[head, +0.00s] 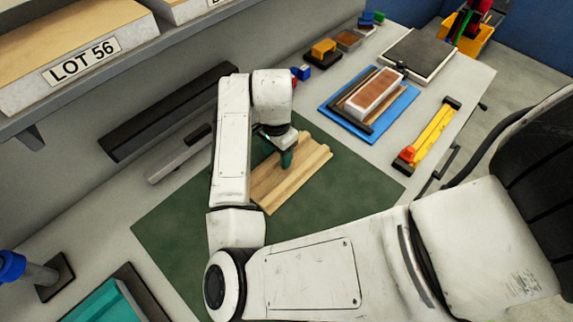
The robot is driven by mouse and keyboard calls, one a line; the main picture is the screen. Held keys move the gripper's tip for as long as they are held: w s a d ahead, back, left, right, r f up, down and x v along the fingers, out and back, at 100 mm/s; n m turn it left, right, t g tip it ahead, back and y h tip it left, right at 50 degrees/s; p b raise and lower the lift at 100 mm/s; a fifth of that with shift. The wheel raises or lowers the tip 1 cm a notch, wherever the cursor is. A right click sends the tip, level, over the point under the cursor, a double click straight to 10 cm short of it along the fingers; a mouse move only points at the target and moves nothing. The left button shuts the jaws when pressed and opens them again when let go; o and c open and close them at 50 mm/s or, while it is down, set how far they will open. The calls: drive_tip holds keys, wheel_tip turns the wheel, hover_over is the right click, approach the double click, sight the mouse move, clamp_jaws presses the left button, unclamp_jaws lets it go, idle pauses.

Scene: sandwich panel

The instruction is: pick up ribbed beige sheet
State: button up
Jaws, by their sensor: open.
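The ribbed beige sheet (302,172) lies on a dark green mat (352,188) in the middle of the bench, with its ridges running diagonally. My gripper (286,158) is over the upper left part of the sheet, pointing down, with its teal fingers open. The fingertips appear at or just above the sheet's surface; I cannot tell whether they touch it.
A blue tray (332,112) holding a brick-like block (371,94) sits right of the sheet. A yellow tool (431,133) lies near the bench's right edge. Dark bars (165,115) lie at the left, under a shelf with LOT 56 (80,62). The mat's right part is clear.

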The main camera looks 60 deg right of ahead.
drive_tip(key=shift+f, duration=0.3)
drive_tip(key=shift+c, duration=0.3)
clamp_jaws()
